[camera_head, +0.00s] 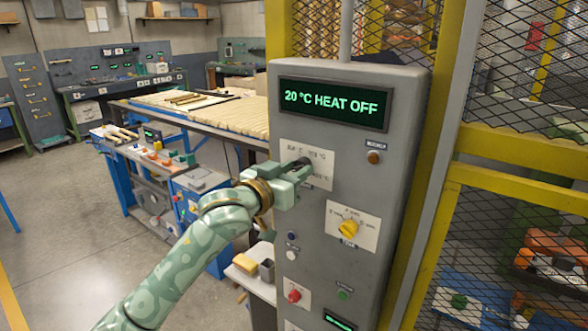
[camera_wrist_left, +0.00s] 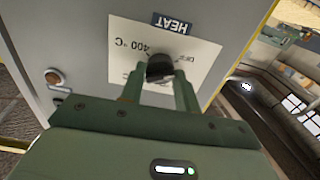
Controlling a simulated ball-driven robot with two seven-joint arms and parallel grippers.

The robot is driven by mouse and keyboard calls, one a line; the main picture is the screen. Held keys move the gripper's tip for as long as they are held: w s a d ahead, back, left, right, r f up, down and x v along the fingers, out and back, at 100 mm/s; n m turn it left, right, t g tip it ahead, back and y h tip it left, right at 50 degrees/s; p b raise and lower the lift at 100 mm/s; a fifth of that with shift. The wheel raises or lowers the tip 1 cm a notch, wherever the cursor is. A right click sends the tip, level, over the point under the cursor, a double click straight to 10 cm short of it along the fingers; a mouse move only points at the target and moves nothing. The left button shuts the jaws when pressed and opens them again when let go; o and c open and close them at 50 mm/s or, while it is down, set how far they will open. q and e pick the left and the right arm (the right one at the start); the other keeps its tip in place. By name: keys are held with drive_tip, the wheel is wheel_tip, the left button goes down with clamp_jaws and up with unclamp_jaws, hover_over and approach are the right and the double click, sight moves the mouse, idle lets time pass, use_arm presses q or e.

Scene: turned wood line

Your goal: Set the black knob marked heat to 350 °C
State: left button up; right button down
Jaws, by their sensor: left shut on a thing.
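The black heat knob (camera_wrist_left: 159,68) sits on a white scale plate (camera_wrist_left: 120,45) under a blue HEAT label (camera_wrist_left: 172,24); this view is upside down. The plate shows 400 °C and OFF. My left gripper (camera_wrist_left: 160,80) has its two green fingers on either side of the knob and is shut on it. In the head view my left gripper (camera_head: 300,172) is at the upper scale plate (camera_head: 322,168) and hides most of the knob. The display (camera_head: 333,103) reads 20 °C HEAT OFF. The knob's exact pointer position is not clear. My right gripper is not in view.
The grey control cabinet (camera_head: 400,100) also carries a yellow knob (camera_head: 348,229), a red knob (camera_head: 294,296), and small buttons below and beside the plate. A yellow mesh fence (camera_head: 520,150) stands at the right. A bench with wooden pieces (camera_head: 185,100) stands behind my arm.

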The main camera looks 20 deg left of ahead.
use_arm(q)
drive_tip(key=shift+r+m+p, duration=0.15)
drive_tip(key=shift+m+p, duration=0.35)
drive_tip(key=shift+p, duration=0.2)
drive_tip(key=m+p, duration=0.7)
drive_tip(key=m, duration=0.1)
drive_tip(key=m+p, duration=0.2)
drive_tip(key=m, duration=0.2)
drive_tip(key=shift+m, duration=0.3)
drive_tip(key=m+p, duration=0.1)
drive_tip(key=m, duration=0.1)
drive_tip(key=m+p, duration=0.1)
drive_tip(key=m, duration=0.1)
drive_tip(key=shift+f+m, duration=0.2)
drive_tip(key=shift+m, duration=0.1)
drive_tip(key=m+p, duration=0.1)
drive_tip(key=m, duration=0.3)
drive_tip(key=shift+p, duration=0.35)
drive_tip(key=m+p, duration=0.1)
drive_tip(key=m, duration=0.4)
drive_tip(key=shift+f, duration=0.1)
drive_tip(key=shift+m+p, duration=0.75)
drive_tip(key=shift+m, duration=1.15)
drive_tip(key=shift+f, duration=0.1)
